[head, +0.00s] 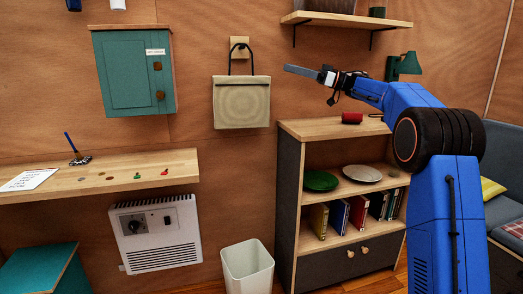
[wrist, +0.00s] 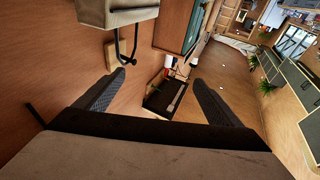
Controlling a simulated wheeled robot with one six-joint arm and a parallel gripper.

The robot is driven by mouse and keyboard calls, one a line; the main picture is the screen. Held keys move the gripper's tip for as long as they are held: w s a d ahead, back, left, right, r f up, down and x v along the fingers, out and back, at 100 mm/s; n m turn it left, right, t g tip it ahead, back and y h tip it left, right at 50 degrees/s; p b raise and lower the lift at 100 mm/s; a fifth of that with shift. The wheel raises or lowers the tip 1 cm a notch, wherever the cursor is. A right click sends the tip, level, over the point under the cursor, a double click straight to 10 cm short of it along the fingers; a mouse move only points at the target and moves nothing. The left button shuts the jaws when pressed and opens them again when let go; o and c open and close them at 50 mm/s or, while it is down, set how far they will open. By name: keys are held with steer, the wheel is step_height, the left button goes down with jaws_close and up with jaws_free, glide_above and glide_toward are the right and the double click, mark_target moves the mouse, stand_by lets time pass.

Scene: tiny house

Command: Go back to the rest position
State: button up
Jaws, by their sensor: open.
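My gripper (head: 302,71) is raised at the upper middle of the head view, on my blue arm reaching in from the right. It points left, in front of the wooden wall and above the shelf unit. In the wrist view my gripper (wrist: 157,82) shows two dark fingers spread wide apart, with nothing held between them. In the head view the fingers are seen nearly edge-on.
A beige bag (head: 241,103) hangs on a wall hook left of my gripper; the bag (wrist: 118,12) also shows in the wrist view. A bookcase (head: 335,128) stands below my arm, with a red object (head: 352,118) on top. A wall shelf (head: 345,19) is above.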

steer(key=s+d+r+m+t+h, duration=0.3)
steer(key=d+r+m+t+h, duration=0.45)
steer(key=t, duration=0.75)
steer(key=s+d+f+m+t+h, duration=0.1)
steer(key=s+d+f+m+h, duration=0.75)
steer(key=s+h, duration=0.25)
steer(key=s+d+f+m+g+h, duration=0.1)
steer(key=s+d+f+g+h, duration=0.15)
steer(key=s+f, duration=0.8)
steer(key=s+d+f+m+g+h, duration=0.1)
steer(key=s+d+f+g, duration=0.25)
steer(key=s+f, duration=0.7)
steer(key=s+a+f+g, duration=0.2)
steer(key=s+f+g, duration=0.2)
steer(key=s+f, duration=0.6)
steer(key=s+a+f+n+g+y, duration=0.1)
steer(key=s+a+f+g, duration=0.1)
steer(key=s+f, duration=0.9)
steer(key=s+g, duration=0.1)
steer(key=s, duration=0.2)
steer(key=shift+s+a+f+g, duration=0.15)
steer(key=shift+a+f+g, duration=0.1)
steer(key=shift+g, duration=0.15)
steer(key=shift+r, duration=0.1)
